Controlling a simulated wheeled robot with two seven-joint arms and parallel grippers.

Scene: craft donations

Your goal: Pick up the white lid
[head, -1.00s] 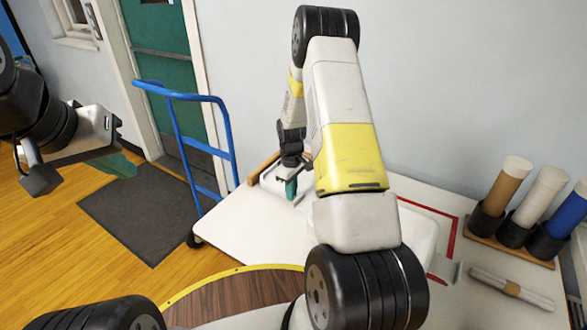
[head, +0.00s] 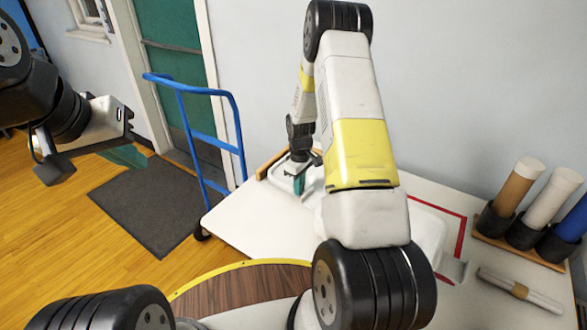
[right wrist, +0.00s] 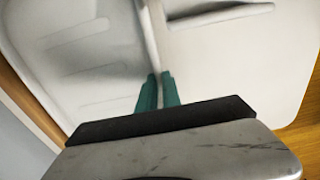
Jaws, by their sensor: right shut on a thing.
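The white lid (right wrist: 85,50) fills most of the right wrist view, a broad pale panel with rounded corners, shallow recesses and a raised ridge. The teal fingers of my right gripper (right wrist: 158,90) are shut on this ridge. In the head view my right gripper (head: 299,184) points down at the lid (head: 279,178) near the table's back left corner; my arm hides part of it. I cannot tell whether the lid is clear of the table. My left gripper (head: 124,157) is at the far left over the floor, away from the lid; its finger gap is not clear.
A wooden strip (head: 269,164) edges the white table (head: 238,222) behind the lid. A blue trolley (head: 205,137) stands just left. Upright rolls (head: 519,185) in black holders and a tied roll (head: 519,289) are at the right. A red outline (head: 463,228) marks the tabletop.

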